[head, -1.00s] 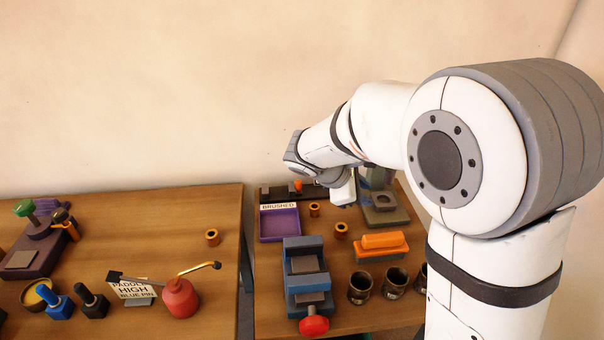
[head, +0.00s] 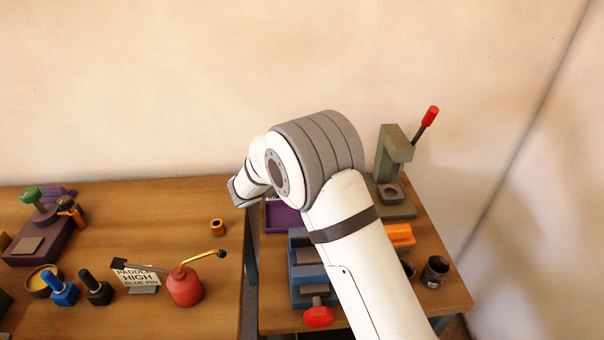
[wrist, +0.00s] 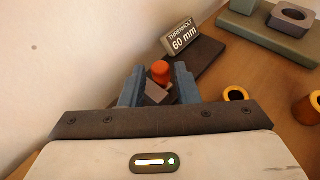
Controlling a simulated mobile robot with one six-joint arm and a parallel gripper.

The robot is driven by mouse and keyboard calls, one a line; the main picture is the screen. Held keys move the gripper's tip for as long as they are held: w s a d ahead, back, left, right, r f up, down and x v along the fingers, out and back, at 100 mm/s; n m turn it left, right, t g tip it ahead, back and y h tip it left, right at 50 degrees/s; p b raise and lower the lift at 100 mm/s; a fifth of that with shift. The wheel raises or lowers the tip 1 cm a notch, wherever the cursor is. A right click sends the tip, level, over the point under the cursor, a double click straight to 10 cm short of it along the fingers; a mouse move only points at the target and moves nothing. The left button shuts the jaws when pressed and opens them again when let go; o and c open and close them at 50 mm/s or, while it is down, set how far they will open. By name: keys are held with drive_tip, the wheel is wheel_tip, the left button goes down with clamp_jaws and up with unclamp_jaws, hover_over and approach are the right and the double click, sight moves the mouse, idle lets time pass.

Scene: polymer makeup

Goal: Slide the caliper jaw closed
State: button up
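In the wrist view, the caliper shows as a dark flat bar (wrist: 208,57) along the wall with an orange-red knob (wrist: 160,71) and a grey block (wrist: 157,93) just below the knob. My gripper (wrist: 159,82) has two blue fingers, one on each side of the knob and block. The fingers are apart, with visible gaps beside the knob. I cannot tell whether either finger touches. The caliper's near end is hidden by my gripper body.
A sign reading "THRENHOLT 60 mm" (wrist: 180,38) stands by the bar. Brass bushings (wrist: 236,94) lie to its right, with a grey-green press (head: 393,160) beyond. A purple tray (head: 284,216) and blue vise (head: 307,272) are partly behind my arm. A gap separates the two tables.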

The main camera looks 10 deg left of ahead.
drive_tip(key=shift+x, duration=0.85)
drive_tip(key=shift+c, duration=0.5)
clamp_jaws()
